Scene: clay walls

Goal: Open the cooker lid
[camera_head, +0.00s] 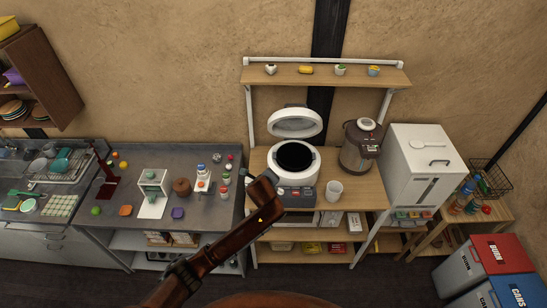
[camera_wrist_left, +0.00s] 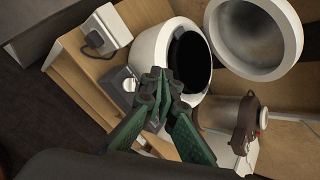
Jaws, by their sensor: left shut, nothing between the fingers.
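The white cooker (camera_head: 311,172) stands on the wooden shelf table, with its dark inner pot showing. Its lid (camera_head: 295,122) is raised and tilted back behind the pot. In the left wrist view, the cooker (camera_wrist_left: 146,47) shows its open rim, and the lid (camera_wrist_left: 290,38) stands open at the upper right. My left gripper (camera_wrist_left: 158,74) is shut and empty, with its green fingers in front of the cooker's front panel. Whether the fingertips touch the cooker I cannot tell. My right gripper is not in view.
A brown and silver water dispenser (camera_head: 358,150) stands right of the cooker, beside a white box-shaped appliance (camera_head: 418,160). A grey counter (camera_head: 215,226) with small items lies to the left. An upper shelf (camera_head: 290,75) holds small pots.

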